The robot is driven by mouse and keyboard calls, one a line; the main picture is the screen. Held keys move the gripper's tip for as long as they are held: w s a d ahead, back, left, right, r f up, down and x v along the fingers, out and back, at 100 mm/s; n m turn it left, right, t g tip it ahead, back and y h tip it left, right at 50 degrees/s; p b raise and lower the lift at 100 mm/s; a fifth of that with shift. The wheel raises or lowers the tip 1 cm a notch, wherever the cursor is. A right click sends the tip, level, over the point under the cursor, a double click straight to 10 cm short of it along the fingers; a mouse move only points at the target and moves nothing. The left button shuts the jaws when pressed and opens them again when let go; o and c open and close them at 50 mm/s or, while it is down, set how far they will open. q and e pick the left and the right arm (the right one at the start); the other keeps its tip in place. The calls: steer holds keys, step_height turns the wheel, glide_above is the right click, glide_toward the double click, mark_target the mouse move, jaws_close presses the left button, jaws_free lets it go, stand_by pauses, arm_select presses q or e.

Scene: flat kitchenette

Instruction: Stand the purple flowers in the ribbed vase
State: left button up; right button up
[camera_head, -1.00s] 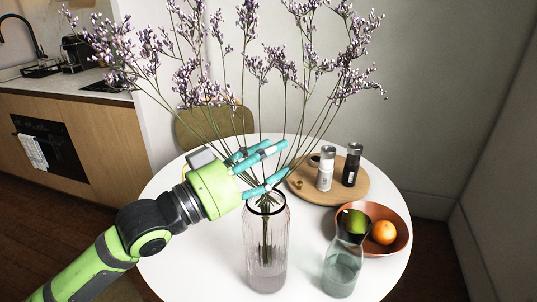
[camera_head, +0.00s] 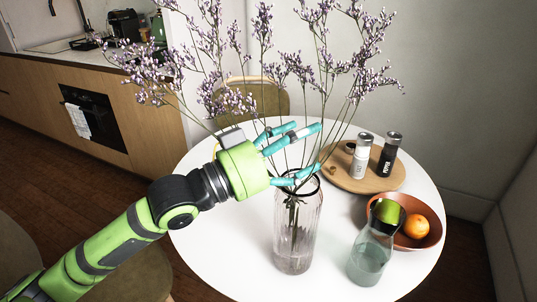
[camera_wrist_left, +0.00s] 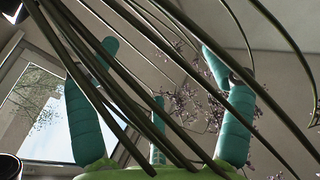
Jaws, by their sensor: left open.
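The purple flowers (camera_head: 300,70) stand in the ribbed vase (camera_head: 295,235), their stems passing through its dark rim and spreading out above it. The stem ends show through the clear glass. The vase is upright on the white round table. My left gripper (camera_head: 300,155) is open at the stems just above the vase rim, its teal fingers spread around or beside them. In the left wrist view several stems (camera_wrist_left: 125,75) cross close in front of the teal fingers (camera_wrist_left: 160,110). I cannot tell whether the fingers touch the stems. My right gripper is not in view.
On the white table (camera_head: 225,255), a carafe (camera_head: 371,250) stands right of the vase. A wooden board (camera_head: 345,178) holds two shakers. A chair (camera_head: 262,97) stands behind the table.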

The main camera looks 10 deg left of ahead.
arm_select(q)
steer(key=v, duration=1)
steer(key=shift+s+a, duration=0.25)
steer(key=shift+a, duration=0.05)
stand_by(0.5)
